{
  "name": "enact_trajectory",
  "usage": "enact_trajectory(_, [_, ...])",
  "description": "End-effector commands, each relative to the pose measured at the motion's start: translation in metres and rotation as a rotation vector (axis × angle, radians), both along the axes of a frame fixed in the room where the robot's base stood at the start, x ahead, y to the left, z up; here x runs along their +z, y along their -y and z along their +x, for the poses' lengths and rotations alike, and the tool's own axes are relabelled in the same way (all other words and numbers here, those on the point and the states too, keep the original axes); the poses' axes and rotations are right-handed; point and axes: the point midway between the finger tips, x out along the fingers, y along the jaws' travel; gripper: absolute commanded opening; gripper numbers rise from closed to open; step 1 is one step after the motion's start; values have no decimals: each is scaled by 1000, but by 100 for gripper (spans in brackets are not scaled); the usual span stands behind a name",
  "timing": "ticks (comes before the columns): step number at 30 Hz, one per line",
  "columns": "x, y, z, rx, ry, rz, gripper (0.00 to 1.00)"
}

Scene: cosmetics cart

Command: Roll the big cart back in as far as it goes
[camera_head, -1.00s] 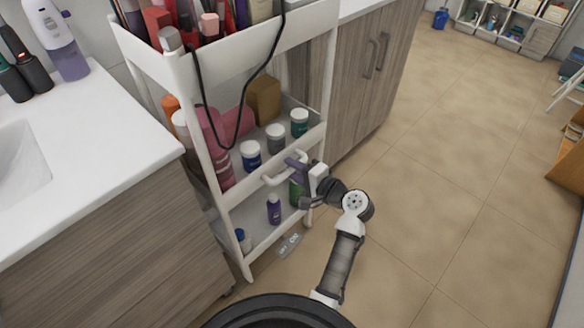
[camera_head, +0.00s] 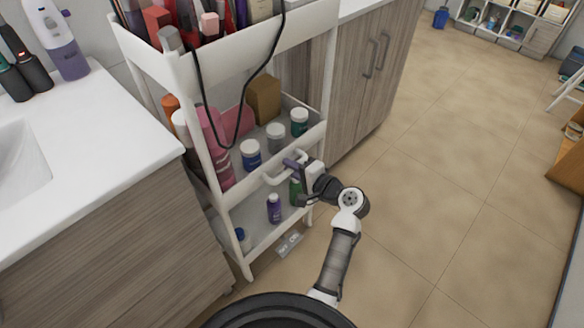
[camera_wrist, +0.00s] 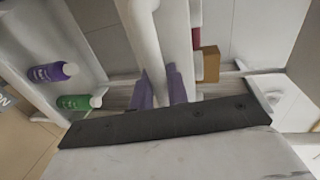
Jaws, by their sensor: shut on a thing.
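The big cart (camera_head: 268,221) is a tall white shelf trolley standing between two wood-fronted cabinets. It holds cosmetics on several levels. A white handle (camera_head: 272,181) sticks out from the front of its middle shelf. My gripper (camera_head: 294,164) is at the right part of this handle and shut on it. In the wrist view the purple finger pads of my gripper (camera_wrist: 162,88) sit on either side of the white handle bar (camera_wrist: 143,40). The cart's back and its inner side are hidden.
A white sink counter (camera_head: 100,150) stands close on the left, and a wood cabinet (camera_head: 345,90) on the right. A black cord (camera_head: 203,95) hangs over the cart's front. A small on/off power strip (camera_head: 289,244) lies by the cart's foot. Open tiled floor (camera_head: 440,180) lies to the right.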

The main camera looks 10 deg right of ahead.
Motion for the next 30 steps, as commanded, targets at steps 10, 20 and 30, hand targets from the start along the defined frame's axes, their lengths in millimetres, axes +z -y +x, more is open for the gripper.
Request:
enact_trajectory(10, [1, -16, 19, 3, 1, 0, 0])
enact_trajectory(20, [1, -53, 64, 6, 2, -1, 0])
enact_trajectory(30, [0, -92, 114, 3, 2, 0, 0])
